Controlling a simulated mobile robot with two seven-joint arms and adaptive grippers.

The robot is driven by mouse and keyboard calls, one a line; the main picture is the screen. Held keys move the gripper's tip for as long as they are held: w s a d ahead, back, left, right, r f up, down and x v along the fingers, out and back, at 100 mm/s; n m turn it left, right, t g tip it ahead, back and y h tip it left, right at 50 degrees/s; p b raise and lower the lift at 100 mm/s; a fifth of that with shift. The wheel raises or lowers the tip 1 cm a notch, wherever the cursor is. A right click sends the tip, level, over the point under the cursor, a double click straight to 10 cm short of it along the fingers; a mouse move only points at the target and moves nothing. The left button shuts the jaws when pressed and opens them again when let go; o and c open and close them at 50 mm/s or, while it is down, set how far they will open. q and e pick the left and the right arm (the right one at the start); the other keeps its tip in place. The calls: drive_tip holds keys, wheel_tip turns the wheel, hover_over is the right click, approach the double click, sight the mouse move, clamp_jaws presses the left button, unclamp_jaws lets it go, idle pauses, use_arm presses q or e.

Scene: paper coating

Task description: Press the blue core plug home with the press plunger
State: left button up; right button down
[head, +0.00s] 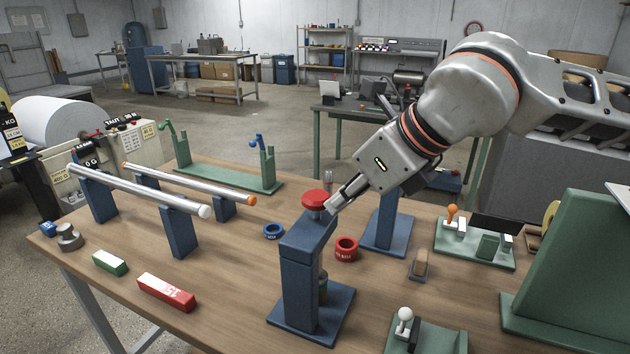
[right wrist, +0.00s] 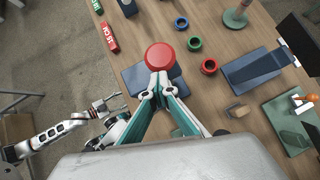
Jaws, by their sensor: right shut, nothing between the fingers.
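The blue press (head: 297,262) stands at the front middle of the table with a red round plunger knob (head: 314,198) on top. The knob also shows in the right wrist view (right wrist: 160,57). My right gripper (head: 334,207) is shut and empty, its fingertips close beside the knob; I cannot tell whether they touch. A small greenish part (head: 322,285) shows partly behind the press column. I cannot make out a blue plug under the plunger. A blue ring (head: 273,231) lies loose left of the press. My left gripper (right wrist: 112,106) shows small in the right wrist view, its opening unclear.
A roller stand (head: 178,235), a red block (head: 166,292) and a green block (head: 110,262) are left. Green fixtures (head: 475,243) stand right.

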drive_tip(key=shift+s+d+f+g, duration=0.15)
drive_tip(key=shift+d+f, duration=0.1)
drive_tip(key=shift+f, duration=0.3)
drive_tip(key=shift+s+d+f+g, duration=0.1)
drive_tip(key=shift+d+f+g, duration=0.1)
drive_tip(key=shift+f, duration=0.35)
drive_tip(key=shift+w, duration=0.3)
drive_tip(key=shift+r, duration=0.4)
drive_tip(key=s+v, duration=0.1)
drive_tip(key=v, duration=1)
drive_tip(key=shift+s, duration=0.25)
drive_tip(key=shift+d, duration=0.1)
